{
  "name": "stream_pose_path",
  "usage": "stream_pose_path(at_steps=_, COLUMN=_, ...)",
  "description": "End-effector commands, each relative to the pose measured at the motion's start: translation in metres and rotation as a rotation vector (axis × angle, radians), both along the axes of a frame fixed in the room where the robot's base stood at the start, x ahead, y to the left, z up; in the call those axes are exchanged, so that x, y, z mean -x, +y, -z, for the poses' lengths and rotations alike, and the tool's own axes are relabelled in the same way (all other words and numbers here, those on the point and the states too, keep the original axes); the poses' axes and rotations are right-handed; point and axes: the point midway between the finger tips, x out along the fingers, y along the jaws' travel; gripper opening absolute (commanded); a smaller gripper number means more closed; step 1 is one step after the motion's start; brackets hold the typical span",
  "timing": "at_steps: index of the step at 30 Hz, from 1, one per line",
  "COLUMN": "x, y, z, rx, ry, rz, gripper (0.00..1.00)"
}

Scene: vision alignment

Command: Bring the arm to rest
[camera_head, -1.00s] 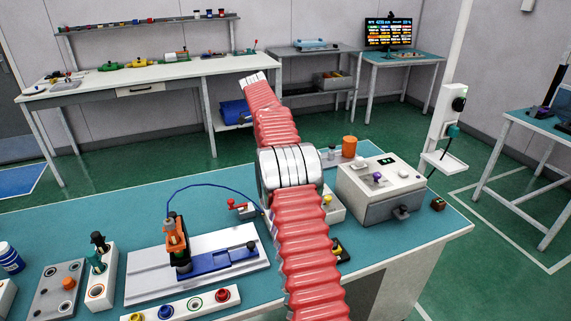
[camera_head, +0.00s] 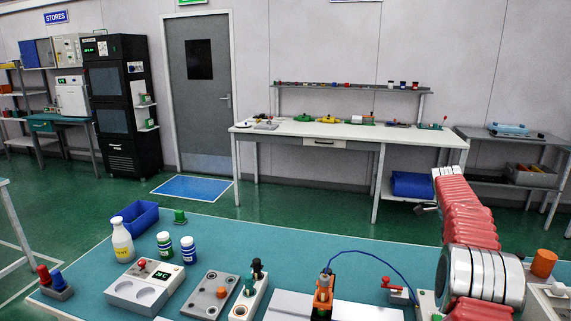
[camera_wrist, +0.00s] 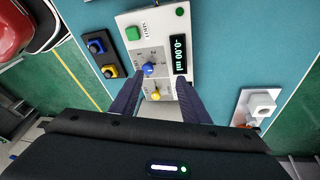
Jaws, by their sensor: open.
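My gripper (camera_wrist: 159,84) is open in the wrist view, with its two dark fingers apart. No object is held between them. Below it is a pale panel (camera_wrist: 133,19) with a green button, a blue knob, a yellow knob and a lit display. How far the fingertips are from the panel is hard to tell. My gripper cannot be made out there.
The teal bench (camera_head: 223,236) carries a yellow-labelled bottle (camera_head: 122,240), a blue bin (camera_head: 139,217), two capped jars and several fixtures. An orange cylinder (camera_head: 543,263) stands close to my arm. A white workbench (camera_head: 340,131) is behind.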

Motion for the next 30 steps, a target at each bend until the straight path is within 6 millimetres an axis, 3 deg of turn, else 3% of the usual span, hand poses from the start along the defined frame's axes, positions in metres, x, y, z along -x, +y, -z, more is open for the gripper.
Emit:
stream_pose_path(at_steps=3, x=0.003, y=0.006, z=0.022, rx=-0.069, ry=0.029, rz=-0.174, gripper=0.42)
stream_pose_path(at_steps=9, x=0.013, y=0.028, z=0.031, rx=-0.167, ry=0.041, rz=-0.483, gripper=0.42)
stream_pose_path(at_steps=20, x=0.044, y=0.093, z=0.01, rx=-0.265, ry=0.02, rz=-1.002, gripper=0.42)
stream_pose_path(at_steps=30, x=0.085, y=0.153, z=-0.015, rx=-0.279, ry=-0.005, rz=-1.372, gripper=0.42)
